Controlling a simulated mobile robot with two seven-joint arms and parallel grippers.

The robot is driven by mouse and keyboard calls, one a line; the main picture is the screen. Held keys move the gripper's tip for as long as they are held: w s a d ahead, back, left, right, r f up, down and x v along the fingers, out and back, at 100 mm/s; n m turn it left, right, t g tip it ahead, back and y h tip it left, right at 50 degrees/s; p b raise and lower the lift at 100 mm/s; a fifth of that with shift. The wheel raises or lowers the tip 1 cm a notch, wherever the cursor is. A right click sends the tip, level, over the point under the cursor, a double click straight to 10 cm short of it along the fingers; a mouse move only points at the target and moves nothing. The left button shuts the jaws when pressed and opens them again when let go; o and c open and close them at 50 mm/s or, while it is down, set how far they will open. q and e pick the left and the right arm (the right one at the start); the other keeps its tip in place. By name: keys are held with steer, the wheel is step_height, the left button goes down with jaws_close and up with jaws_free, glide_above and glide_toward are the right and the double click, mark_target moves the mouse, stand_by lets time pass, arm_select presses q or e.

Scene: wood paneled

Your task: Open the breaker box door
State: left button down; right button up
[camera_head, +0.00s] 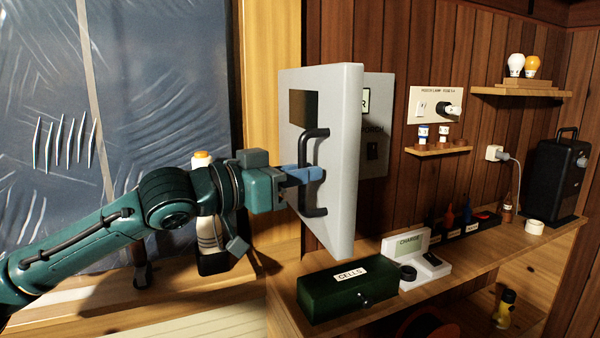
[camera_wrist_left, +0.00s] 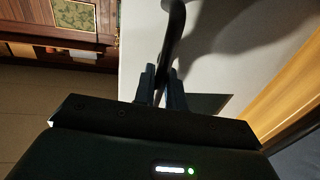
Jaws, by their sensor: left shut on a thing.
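The breaker box door (camera_head: 345,150) is a light grey panel on the wood wall, swung well open toward me and the left. Part of the box inside (camera_head: 376,125) shows behind its right edge. A black bar handle (camera_head: 318,172) runs upright on the door's outer face. My left gripper (camera_head: 312,174), with blue fingers, is shut on the handle near its middle. In the left wrist view, the two fingers (camera_wrist_left: 163,88) close around the black handle (camera_wrist_left: 174,40), with the grey door (camera_wrist_left: 220,60) behind. My right gripper is not in view.
A wooden counter (camera_head: 470,258) below the box holds a green CELLS box (camera_head: 347,288), a white CHARGE stand (camera_head: 414,262) and a black case (camera_head: 556,178). Small shelves (camera_head: 520,92) are on the wall at right.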

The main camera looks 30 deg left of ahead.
arm_select(q)
steer(key=shift+a, duration=0.1)
steer(key=c, duration=1.5)
jaws_free()
steer(key=shift+w, duration=0.1)
steer(key=shift+c, duration=0.2)
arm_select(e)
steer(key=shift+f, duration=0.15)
